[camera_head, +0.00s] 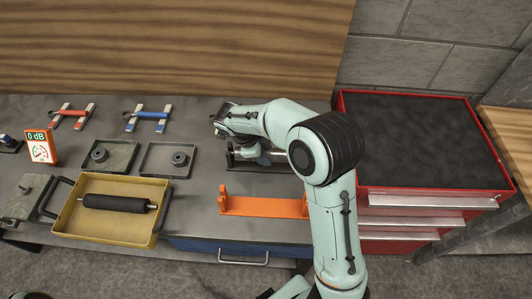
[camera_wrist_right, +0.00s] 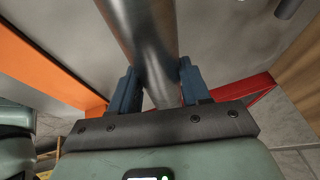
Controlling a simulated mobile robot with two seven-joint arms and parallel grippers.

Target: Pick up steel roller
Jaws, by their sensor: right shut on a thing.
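The steel roller (camera_head: 279,156) is a shiny metal cylinder at the back of the bench in the head view, partly hidden by my right arm. It lies at a dark holder (camera_head: 262,167); I cannot tell whether it touches it. My right gripper (camera_head: 263,159) reaches down to the roller from above. In the right wrist view, the blue fingers of my right gripper (camera_wrist_right: 160,88) are closed on either side of the steel roller (camera_wrist_right: 143,30). My left gripper is not in view.
An orange stand (camera_head: 262,207) is in front of the roller. A yellow tray (camera_head: 84,233) with a black roller (camera_head: 115,203), two grey trays, clamps and an orange gauge (camera_head: 40,148) are to the left. A red drawer cabinet (camera_head: 420,195) is right of the bench.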

